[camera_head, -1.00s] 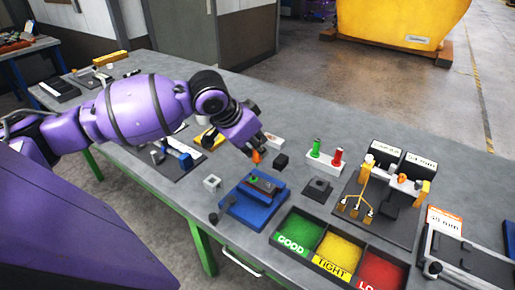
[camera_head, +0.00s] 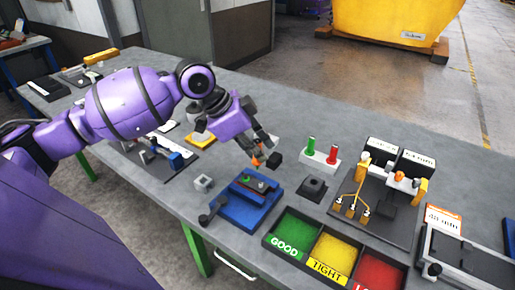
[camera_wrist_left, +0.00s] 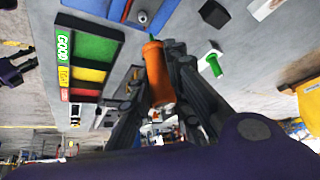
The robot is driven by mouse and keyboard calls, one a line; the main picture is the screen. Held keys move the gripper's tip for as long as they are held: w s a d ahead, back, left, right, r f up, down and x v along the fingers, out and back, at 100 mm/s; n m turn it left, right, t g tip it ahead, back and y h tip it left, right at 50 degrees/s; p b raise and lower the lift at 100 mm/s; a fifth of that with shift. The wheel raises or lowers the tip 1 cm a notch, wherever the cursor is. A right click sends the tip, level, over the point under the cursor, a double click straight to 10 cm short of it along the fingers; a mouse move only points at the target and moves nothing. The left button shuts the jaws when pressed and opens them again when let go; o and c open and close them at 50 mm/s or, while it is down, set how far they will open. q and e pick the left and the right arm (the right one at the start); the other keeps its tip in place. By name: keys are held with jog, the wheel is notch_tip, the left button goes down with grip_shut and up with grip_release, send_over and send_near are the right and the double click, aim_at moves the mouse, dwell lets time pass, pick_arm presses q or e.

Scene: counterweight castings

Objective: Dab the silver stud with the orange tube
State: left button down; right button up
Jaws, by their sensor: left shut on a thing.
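My left gripper (camera_head: 264,152) is shut on the orange tube (camera_head: 256,162), which also shows between the fingers in the left wrist view (camera_wrist_left: 159,75). The tube's far end, with a small green tip, points toward the blue fixture (camera_head: 238,212). The silver stud (camera_wrist_left: 142,17) shows as a small round shiny piece on the fixture in the left wrist view, a little beyond the tip. Tip and stud look apart, though the gap in depth is unclear. A dark purple shape at the left edge of the wrist view looks like my right gripper (camera_wrist_left: 22,70); its jaws are unclear.
A white holder (camera_head: 320,161) with green and red pegs is to the right. The GOOD, TIGHT and LOOSE-side bins (camera_head: 308,262) lie in front. A grey cube (camera_head: 203,183) stands left of the fixture.

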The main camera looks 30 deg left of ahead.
aim_at(258, 161)
jog(key=shift+w+r, duration=0.1)
jog(key=shift+w, duration=0.05)
pick_arm(q)
jog(key=shift+r, duration=0.1)
jog(key=shift+f, duration=2.35)
pick_arm(e)
jog(key=shift+s, duration=0.2)
pick_arm(q)
jog(key=shift+r, duration=0.1)
pick_arm(e)
jog(key=shift+w, duration=0.15)
pick_arm(q)
jog(key=shift+p, duration=0.3)
pick_arm(e)
jog(key=shift+w+r, duration=0.25)
jog(key=shift+r, duration=0.05)
jog(key=shift+w+r, duration=0.15)
jog(key=shift+w+r, duration=0.2)
